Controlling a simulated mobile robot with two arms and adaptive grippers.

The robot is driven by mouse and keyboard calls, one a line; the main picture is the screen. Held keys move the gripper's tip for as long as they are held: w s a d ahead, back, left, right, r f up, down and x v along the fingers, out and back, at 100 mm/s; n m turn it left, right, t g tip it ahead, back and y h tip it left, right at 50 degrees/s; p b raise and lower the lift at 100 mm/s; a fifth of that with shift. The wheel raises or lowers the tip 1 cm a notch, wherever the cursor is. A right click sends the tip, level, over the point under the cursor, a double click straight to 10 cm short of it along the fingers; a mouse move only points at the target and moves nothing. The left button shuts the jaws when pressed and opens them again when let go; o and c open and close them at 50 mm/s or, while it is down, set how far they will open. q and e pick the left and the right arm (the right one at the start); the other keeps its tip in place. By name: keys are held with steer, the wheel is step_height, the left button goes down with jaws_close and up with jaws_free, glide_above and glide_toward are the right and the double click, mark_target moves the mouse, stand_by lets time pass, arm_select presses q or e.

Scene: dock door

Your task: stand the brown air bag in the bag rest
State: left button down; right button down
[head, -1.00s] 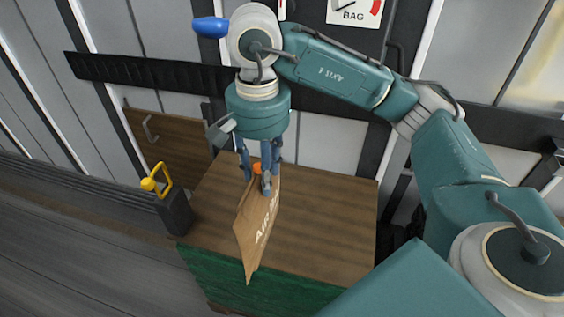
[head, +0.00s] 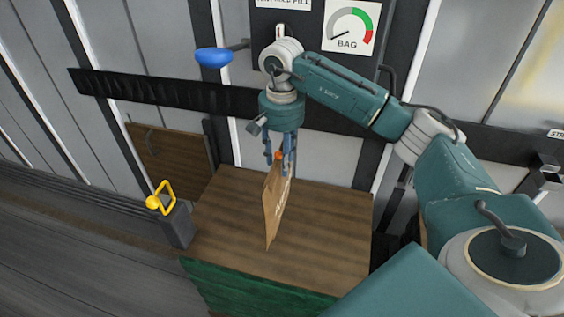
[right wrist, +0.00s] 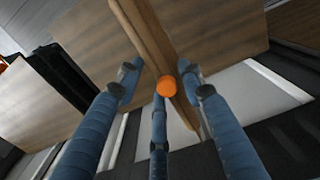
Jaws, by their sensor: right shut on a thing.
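The brown air bag (head: 274,205) hangs upright, narrow side mostly toward the head camera, over the wooden top (head: 325,225). Its orange valve cap (head: 278,155) is at its upper end. My right gripper (head: 281,160) is shut on the bag's top near the cap. In the right wrist view, my gripper's blue fingers (right wrist: 160,95) surround the orange cap (right wrist: 167,86), with the bag (right wrist: 148,35) running away beyond it. Whether the bag's lower edge touches the wood is unclear. I cannot make out the bag rest for certain. My left gripper is not in view.
A green edge (head: 255,288) runs along the wooden top's front. A dark box with a yellow handle (head: 160,198) stands left of it. A brown panel (head: 165,160) leans behind. A blue knob (head: 214,57) and a BAG gauge (head: 350,27) are on the wall. The right side of the top is clear.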

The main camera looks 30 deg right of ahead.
step_height(320, 180, down, 3)
steer(key=shift+w+d+r+p, duration=0.1)
steer(key=shift+w+d+p, duration=0.05)
steer(key=shift+p, duration=0.5)
steer(key=shift+f, duration=0.2)
steer(key=c, duration=1.1)
jaws_free()
